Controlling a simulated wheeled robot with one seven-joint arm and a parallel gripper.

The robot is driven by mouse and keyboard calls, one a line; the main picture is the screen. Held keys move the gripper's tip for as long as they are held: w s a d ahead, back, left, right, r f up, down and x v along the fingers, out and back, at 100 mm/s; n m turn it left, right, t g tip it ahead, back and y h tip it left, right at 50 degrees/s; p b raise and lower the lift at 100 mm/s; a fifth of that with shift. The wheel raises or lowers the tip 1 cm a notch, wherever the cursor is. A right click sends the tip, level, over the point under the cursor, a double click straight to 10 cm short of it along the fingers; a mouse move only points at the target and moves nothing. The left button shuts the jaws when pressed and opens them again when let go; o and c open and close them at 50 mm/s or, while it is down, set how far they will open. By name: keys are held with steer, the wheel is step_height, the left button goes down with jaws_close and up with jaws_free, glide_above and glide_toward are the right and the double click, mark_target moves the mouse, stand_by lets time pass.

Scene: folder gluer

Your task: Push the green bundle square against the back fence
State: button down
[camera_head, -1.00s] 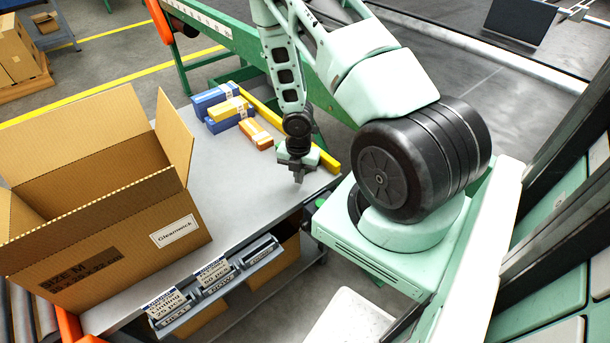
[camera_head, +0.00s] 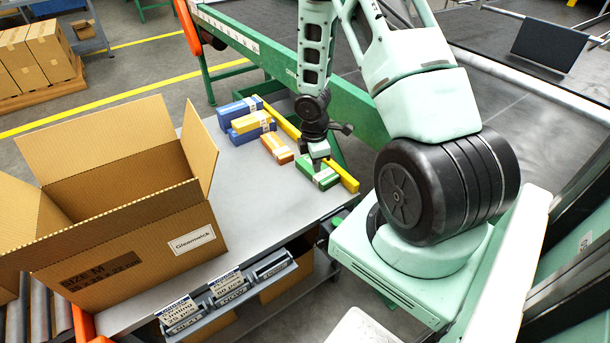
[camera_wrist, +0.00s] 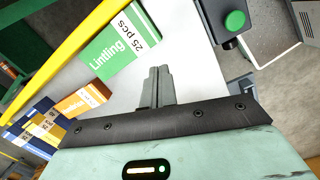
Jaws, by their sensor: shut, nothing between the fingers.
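The green bundle (camera_head: 304,165) lies on the grey table close to the yellow back fence (camera_head: 346,177). In the wrist view the green bundle (camera_wrist: 112,50) shows a "Lintling 25 pcs" label, and the yellow fence (camera_wrist: 62,58) runs along its far side. The bundle looks slightly angled to the fence; whether they touch is hard to tell. My gripper (camera_head: 318,168) is shut and empty, beside the bundle in the head view and partly covering it. In the wrist view my gripper's fingertips (camera_wrist: 158,72) are on the near side of the bundle, over bare table.
An orange bundle (camera_head: 277,149) and blue and yellow bundles (camera_head: 250,122) sit along the fence to the left. A large open carton (camera_head: 130,262) takes up the table's left side. Labelled bins (camera_head: 228,285) hang at the front edge. The middle of the table is clear.

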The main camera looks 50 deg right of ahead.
steer(key=w+d+m+b, duration=0.1)
steer(key=w+m, duration=0.1)
steer(key=m, duration=0.5)
steer(key=m+y+b, duration=0.1)
steer(key=m+b, duration=0.5)
steer(key=m, duration=2.2)
glide_toward(303, 179)
steer(key=w+a+r, duration=0.2)
steer(key=a+r, duration=0.1)
steer(key=a, duration=0.1)
steer(key=f, duration=0.8)
steer(key=shift+s+d+f, duration=0.15)
steer(key=shift+d+f, duration=0.1)
steer(key=d, duration=0.1)
steer(key=s, duration=0.1)
steer(key=d, duration=0.1)
steer(key=shift+s+d+f, duration=0.2)
steer(key=shift+d+f, duration=0.1)
steer(key=shift+s+d, duration=0.25)
steer(key=shift+d, duration=0.2)
